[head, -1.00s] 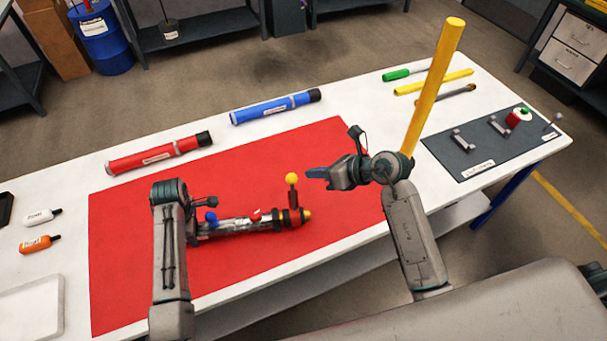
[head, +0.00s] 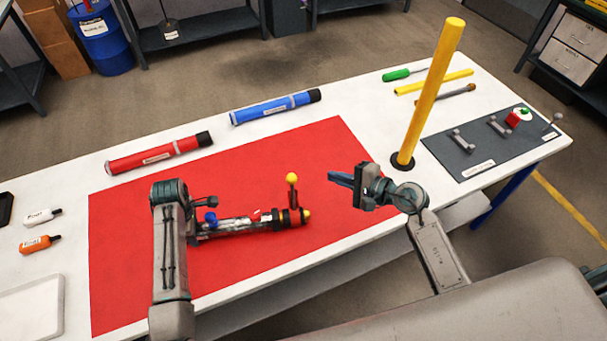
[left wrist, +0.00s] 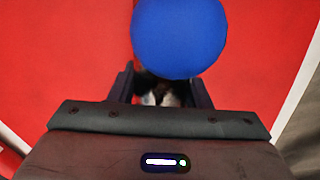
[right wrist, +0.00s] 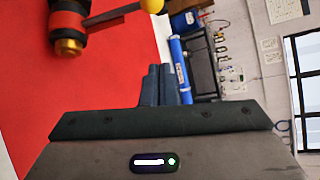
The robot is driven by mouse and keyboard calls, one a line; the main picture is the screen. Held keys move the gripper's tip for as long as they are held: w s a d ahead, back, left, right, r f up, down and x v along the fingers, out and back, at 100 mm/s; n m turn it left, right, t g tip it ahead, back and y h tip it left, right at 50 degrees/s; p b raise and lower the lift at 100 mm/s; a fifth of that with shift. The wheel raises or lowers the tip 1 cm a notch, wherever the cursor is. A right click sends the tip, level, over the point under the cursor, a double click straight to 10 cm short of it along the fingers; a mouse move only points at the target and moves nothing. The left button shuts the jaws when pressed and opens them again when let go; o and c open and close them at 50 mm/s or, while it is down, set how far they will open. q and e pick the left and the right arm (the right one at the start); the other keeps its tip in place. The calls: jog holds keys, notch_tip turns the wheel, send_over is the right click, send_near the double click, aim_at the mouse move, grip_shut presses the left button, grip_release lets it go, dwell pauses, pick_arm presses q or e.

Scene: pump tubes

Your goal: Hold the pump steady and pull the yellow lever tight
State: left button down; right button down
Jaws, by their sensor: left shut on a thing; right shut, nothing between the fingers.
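The pump (head: 240,224) lies on the red mat, with a blue ball (head: 210,217) near its left end. Its lever (head: 292,195) stands up at the right end, tipped with a yellow ball (head: 292,178). My left gripper (left wrist: 160,92) is shut on the pump's left part, just below the blue ball in the left wrist view (left wrist: 180,38); my arm partly hides this in the head view. My right gripper (head: 340,180) is shut and empty, to the right of the lever and apart from it. The right wrist view shows the yellow ball (right wrist: 152,5) and the pump's red end (right wrist: 68,24) beyond its fingers (right wrist: 160,85).
A tall yellow post (head: 430,100) stands behind my right gripper. Red (head: 160,152) and blue (head: 275,107) tubes lie behind the mat (head: 130,260). A grey board (head: 470,165) with brackets lies at the right. The mat behind the pump is clear.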

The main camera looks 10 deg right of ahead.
jog(key=shift+d+n, duration=0.2)
jog(key=shift+n, duration=0.2)
jog(key=shift+w+a+f, duration=0.1)
jog(key=x, duration=1)
jog(key=s, duration=0.1)
jog(key=s+a+r, duration=0.1)
jog(key=s+a, duration=0.1)
jog(key=shift+s+r, duration=0.2)
jog(key=shift+r, duration=0.05)
jog(key=shift+s, duration=0.1)
